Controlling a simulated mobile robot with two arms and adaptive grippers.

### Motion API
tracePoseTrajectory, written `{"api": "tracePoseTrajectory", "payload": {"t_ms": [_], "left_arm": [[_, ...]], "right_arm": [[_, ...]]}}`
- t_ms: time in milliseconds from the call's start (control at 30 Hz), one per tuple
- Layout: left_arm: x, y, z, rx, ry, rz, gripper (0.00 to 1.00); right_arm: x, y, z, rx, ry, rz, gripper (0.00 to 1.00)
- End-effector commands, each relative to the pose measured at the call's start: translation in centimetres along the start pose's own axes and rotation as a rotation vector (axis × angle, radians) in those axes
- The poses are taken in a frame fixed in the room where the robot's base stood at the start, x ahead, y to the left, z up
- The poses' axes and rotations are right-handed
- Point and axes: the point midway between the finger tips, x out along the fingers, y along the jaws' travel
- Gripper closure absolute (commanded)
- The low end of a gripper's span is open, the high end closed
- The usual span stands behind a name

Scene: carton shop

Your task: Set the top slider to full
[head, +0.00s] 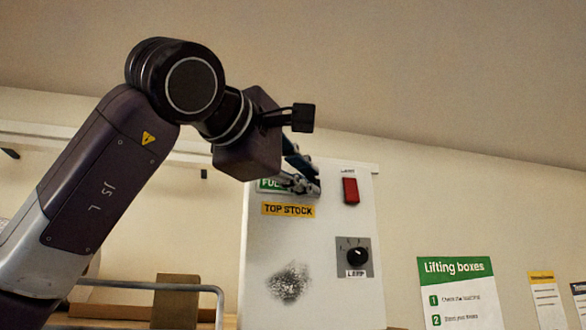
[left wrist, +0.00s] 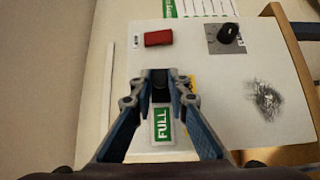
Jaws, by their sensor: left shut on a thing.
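A white panel (head: 335,270) carries a yellow "TOP STOCK" label (head: 288,209) and a green "FULL" label, clear in the left wrist view (left wrist: 163,126). My left gripper (head: 312,188) is at the panel's upper left, over the slider's place. In the left wrist view its fingertips (left wrist: 160,84) are shut on a dark slider knob (left wrist: 160,93), which sits just beside the "FULL" label. The fingers hide most of the knob and of its track, so its exact distance from the end of travel cannot be told. My right gripper is not in view.
To the right on the panel are a red switch (head: 351,190) and a black rotary lamp knob (head: 358,256). A dark smudge (head: 288,283) marks the lower panel. A "Lifting boxes" poster (head: 458,290) hangs on the wall to the right. A metal rail (head: 150,286) stands at lower left.

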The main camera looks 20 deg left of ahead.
Motion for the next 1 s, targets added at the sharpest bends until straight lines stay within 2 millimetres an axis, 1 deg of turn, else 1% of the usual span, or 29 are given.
{"api": "tracePoseTrajectory", "payload": {"t_ms": [33, 100, 200, 233, 400, 600, 767, 867, 967, 1000], "left_arm": [[0.3, -0.1, 0.6, 0.004, -0.011, 0.003, 1.0], [0.2, -0.1, 0.7, 0.005, -0.014, 0.003, 1.0], [0.2, -0.1, 0.7, 0.005, -0.015, 0.003, 1.0], [0.2, -0.1, 0.7, 0.005, -0.015, 0.002, 0.85], [0.2, -0.1, 0.6, 0.005, -0.013, 0.002, 0.67], [0.2, -0.1, 0.5, 0.004, -0.011, 0.002, 0.67], [-0.5, 0.0, 0.5, 0.004, -0.011, 0.004, 0.67], [-1.9, 0.1, 0.5, 0.006, -0.011, 0.006, 0.67], [-3.9, 0.1, 0.5, 0.006, -0.011, 0.007, 0.67], [-4.8, 0.1, 0.6, 0.006, -0.012, 0.008, 0.67]], "right_arm": [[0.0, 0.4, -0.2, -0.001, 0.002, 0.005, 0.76], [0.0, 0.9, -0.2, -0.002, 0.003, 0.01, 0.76], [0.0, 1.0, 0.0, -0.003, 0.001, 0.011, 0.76], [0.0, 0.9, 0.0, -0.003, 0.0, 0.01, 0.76], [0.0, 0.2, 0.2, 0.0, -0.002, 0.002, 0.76], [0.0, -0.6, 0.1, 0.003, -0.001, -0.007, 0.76], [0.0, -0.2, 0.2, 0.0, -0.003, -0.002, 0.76], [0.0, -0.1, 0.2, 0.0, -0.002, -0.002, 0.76], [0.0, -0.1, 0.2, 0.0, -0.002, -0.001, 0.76], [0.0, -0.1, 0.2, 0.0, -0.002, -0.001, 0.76]]}}
